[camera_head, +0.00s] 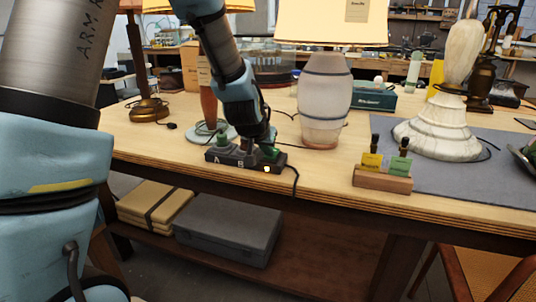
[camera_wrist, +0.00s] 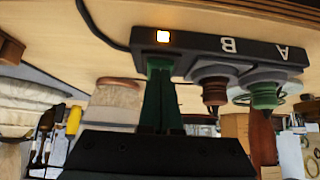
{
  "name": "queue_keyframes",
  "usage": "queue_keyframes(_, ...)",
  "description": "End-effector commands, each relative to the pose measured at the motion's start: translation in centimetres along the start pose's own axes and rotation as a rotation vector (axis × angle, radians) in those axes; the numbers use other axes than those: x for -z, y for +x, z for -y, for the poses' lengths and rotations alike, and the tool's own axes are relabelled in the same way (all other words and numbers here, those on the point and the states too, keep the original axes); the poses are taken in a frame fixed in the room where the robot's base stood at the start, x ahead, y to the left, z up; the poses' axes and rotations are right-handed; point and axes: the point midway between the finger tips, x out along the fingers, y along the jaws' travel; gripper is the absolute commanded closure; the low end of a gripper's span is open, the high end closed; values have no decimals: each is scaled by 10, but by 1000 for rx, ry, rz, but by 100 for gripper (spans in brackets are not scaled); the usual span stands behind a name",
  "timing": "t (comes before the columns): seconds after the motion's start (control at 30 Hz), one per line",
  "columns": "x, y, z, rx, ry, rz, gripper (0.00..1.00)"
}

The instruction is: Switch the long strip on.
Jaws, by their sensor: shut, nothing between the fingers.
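The long strip (camera_head: 232,157) is a black power strip near the table's front edge, marked A and B. It shows upside down across the top of the wrist view (camera_wrist: 245,52). A small light (camera_wrist: 162,36) glows white-orange at its end; it also shows in the head view (camera_head: 267,169). Plugs stand at A (camera_wrist: 264,95) and B (camera_wrist: 214,88). My gripper (camera_wrist: 160,66), with green fingers, is shut and empty, its tips at the strip's lit end beside the light. I cannot tell whether they touch it. The switch is not clearly seen.
A ceramic lamp (camera_head: 324,100) stands right of my gripper. A wooden block (camera_head: 383,180) with two labelled items sits at the front edge. A marble lamp (camera_head: 440,137) stands on a grey mat (camera_head: 460,180). A black cord (camera_head: 296,180) hangs over the edge by the strip.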

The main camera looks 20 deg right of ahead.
Motion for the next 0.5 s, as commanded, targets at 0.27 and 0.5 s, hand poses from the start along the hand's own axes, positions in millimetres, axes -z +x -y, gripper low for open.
queue_keyframes(0.27, 4, -4, 0, 0, 1, 1, 100)
queue_keyframes(0.5, 11, -12, 0, -1, 2, 1, 100)
